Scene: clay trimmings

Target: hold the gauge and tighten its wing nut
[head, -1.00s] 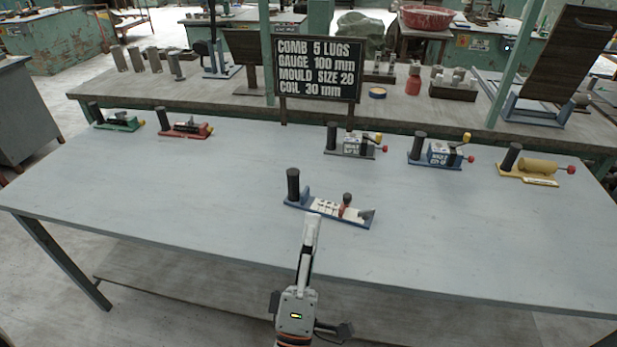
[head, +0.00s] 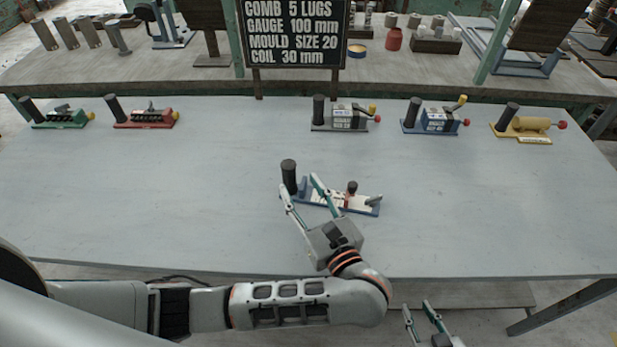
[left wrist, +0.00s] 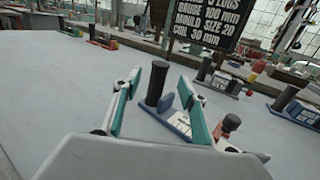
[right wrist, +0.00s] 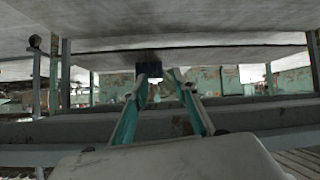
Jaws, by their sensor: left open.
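The gauge (head: 358,204) lies on the table, with a blue base, a white scale plate, a red slider and an upright black handle (head: 289,175) at its left end. A small dark knob, apparently the wing nut (head: 352,186), stands above the red slider; its shape is too small to tell. My left gripper (head: 298,183) is open, its fingers at the handle end. In the left wrist view the handle (left wrist: 156,84) shows between the spread fingers. My right gripper (head: 418,306) is open and empty, low beyond the table's front edge.
Red (head: 147,119) and green (head: 62,119) tools stand at the back left of the table (head: 180,200). Grey (head: 345,122), blue (head: 432,120) and yellow (head: 522,128) tools stand at the back right. A sign (head: 293,32) stands behind. The table around the gauge is clear.

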